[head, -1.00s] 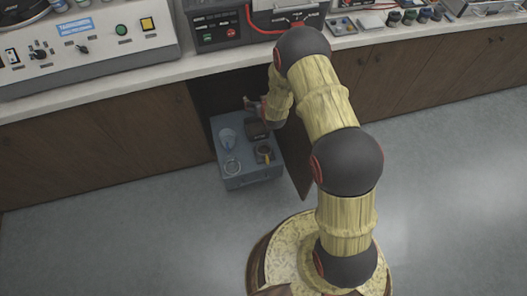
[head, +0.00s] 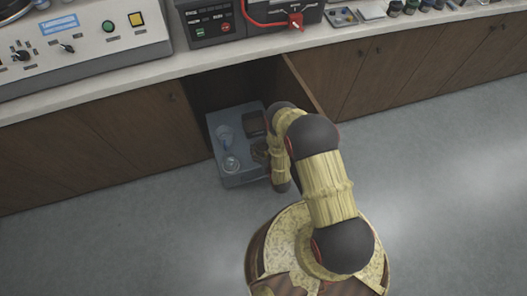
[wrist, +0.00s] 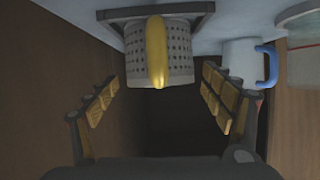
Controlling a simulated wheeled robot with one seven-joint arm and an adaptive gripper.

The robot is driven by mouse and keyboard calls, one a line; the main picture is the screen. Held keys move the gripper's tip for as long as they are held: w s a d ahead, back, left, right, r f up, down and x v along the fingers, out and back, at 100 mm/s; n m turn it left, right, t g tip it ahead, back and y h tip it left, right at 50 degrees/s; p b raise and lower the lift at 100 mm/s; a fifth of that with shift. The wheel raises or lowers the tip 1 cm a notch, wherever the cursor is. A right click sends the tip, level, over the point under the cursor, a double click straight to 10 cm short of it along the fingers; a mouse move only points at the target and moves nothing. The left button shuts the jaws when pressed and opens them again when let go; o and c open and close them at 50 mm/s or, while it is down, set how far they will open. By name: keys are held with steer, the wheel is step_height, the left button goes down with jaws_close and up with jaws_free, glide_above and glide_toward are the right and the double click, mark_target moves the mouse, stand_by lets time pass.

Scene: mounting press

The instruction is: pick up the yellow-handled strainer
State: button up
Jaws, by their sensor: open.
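The strainer (wrist: 175,58) shows at the top middle of the wrist view. It has a pale perforated body and a yellow handle (wrist: 157,55) facing the camera. My gripper (wrist: 161,100) is open and empty, with one padded finger on each side of the view. The strainer lies beyond the fingertips, roughly centred between them, and I see no contact. In the head view my arm covers the gripper and much of the strainer's spot on the blue-grey box (head: 243,180).
A white mug with a blue handle (wrist: 240,60) is right of the strainer in the wrist view. A round-rimmed vessel (wrist: 298,15) is farther right. The box stands before an open cabinet under the counter (head: 120,75); a cabinet door (head: 300,85) stands open beside my arm.

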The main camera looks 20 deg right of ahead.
mark_target(260, 140)
steer(key=b+x, duration=0.3)
steer(key=x, duration=0.2)
steer(key=shift+w+f, duration=0.2)
steer(key=shift+w, duration=0.15)
steer(key=shift+r, duration=0.1)
steer(key=shift+c, duration=1.4)
steer(key=c, duration=1.1)
